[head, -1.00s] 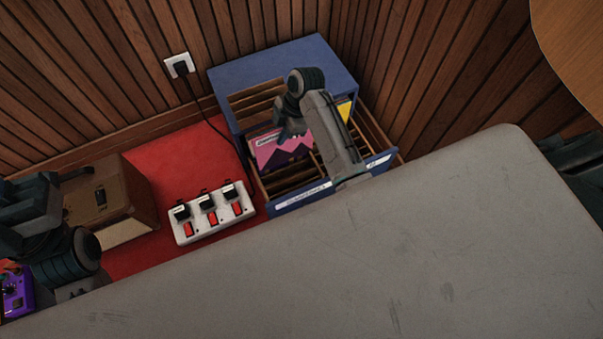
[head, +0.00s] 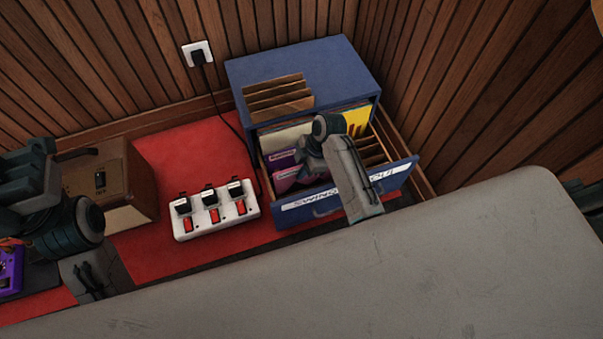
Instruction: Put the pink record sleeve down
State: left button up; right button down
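The pink record sleeve (head: 286,182) is low in the open drawer of the blue cabinet, behind the drawer's front panel (head: 292,215). A purple sleeve (head: 281,160) stands just behind it. My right gripper (head: 307,168) is over the drawer at the pink sleeve's right side. Its fingers are small and dark, and I cannot tell whether they touch the sleeve or are open. My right forearm hides part of the drawer.
The blue cabinet (head: 310,68) stands against the wood-panelled walls. The drawer also holds a yellow sleeve (head: 356,121) and brown dividers (head: 372,150). A white power strip (head: 215,211), a brown amplifier (head: 115,180) and a purple pedal (head: 10,268) are on the red surface (head: 185,145).

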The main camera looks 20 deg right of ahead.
jog(key=shift+f, duration=0.15)
jog(key=shift+f, duration=0.5)
jog(key=c, duration=1.6)
grip_release()
